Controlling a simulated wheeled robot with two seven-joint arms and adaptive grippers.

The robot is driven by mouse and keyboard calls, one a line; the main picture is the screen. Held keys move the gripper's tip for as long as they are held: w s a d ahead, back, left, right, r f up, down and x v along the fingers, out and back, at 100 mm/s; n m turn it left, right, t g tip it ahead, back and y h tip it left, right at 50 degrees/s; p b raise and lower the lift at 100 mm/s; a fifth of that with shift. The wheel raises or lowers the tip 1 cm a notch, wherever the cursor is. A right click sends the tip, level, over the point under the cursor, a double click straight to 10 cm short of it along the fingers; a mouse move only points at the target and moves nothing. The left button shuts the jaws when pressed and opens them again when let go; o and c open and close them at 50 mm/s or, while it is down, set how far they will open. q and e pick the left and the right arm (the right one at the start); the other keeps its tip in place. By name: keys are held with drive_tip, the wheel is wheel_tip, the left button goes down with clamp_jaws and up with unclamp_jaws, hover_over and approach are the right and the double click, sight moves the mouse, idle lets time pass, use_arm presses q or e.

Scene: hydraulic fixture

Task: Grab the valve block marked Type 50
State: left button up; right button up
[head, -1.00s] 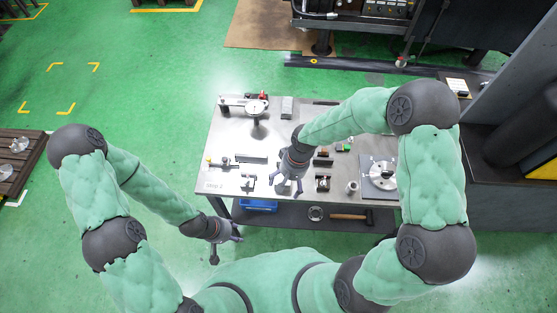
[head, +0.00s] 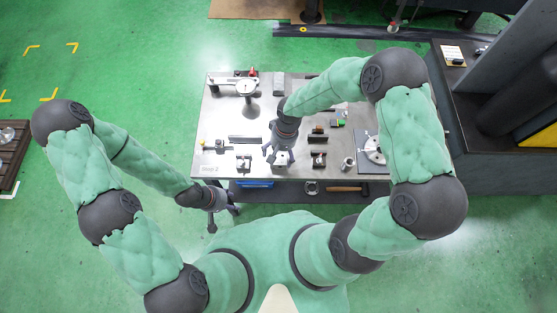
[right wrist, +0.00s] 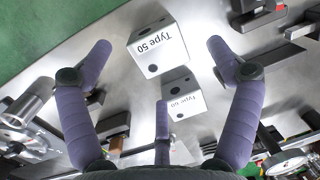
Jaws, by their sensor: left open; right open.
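The valve block marked Type 50 (right wrist: 157,45) is a light metal cube with dark round holes, and its label reads upside down in the right wrist view. It sits on the metal table between the outer fingers of my right gripper (right wrist: 160,62), which is open and apart from it. A similar block marked Type 60 (right wrist: 182,97) sits close beside it, near the middle finger. In the head view my right gripper (head: 280,155) is over the table's front part and partly hides the blocks. My left gripper (head: 226,212) is open and empty, off the table's front left corner.
The metal table (head: 215,130) also bears a dial gauge stand (head: 246,87), a round fixture on a plate (head: 374,150), a small cylinder (head: 348,163) and several small parts. A hammer (head: 347,189) lies on the lower shelf. Open green floor lies left of the table.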

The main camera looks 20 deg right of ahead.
sight(279, 159)
wheel_tip(279, 159, down, 4)
drive_tip(key=shift+a+r, duration=0.1)
drive_tip(key=shift+a, duration=0.05)
drive_tip(key=shift+s, duration=0.1)
drive_tip(key=shift+c, duration=0.3)
drive_tip(key=c, duration=1.8)
drive_tip(key=shift+o, duration=0.2)
